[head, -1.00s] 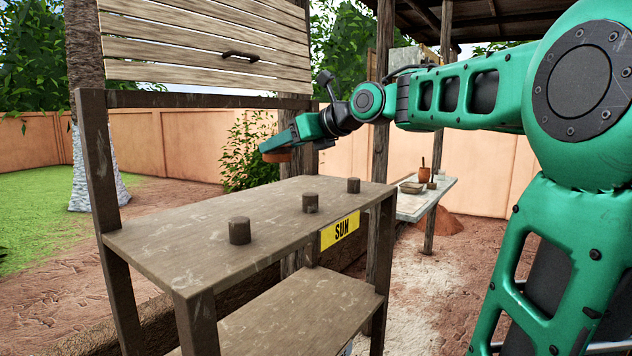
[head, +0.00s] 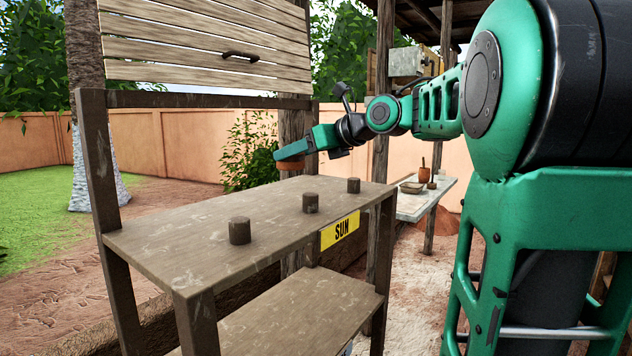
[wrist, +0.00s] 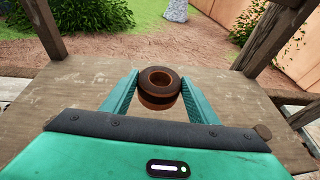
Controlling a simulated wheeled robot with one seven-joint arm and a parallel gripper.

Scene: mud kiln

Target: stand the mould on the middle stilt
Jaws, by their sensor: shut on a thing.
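My gripper (head: 281,154) is shut on the mould, a brown-orange clay ring (head: 291,164). In the wrist view the mould (wrist: 160,80) sits between the two fingers (wrist: 160,100), its round dark opening facing up. In the head view the mould is above the far edge of the shelf, apart from the stilts. Three short round stilts stand in a row on the shelf: the near one (head: 240,231), the middle stilt (head: 310,203) and the far one (head: 353,186). All three tops are bare. The wrist view shows one stilt (wrist: 263,131) at the right; I cannot tell which.
A lower board (head: 290,310) lies beneath. A side table (head: 425,203) holds pots at the back right.

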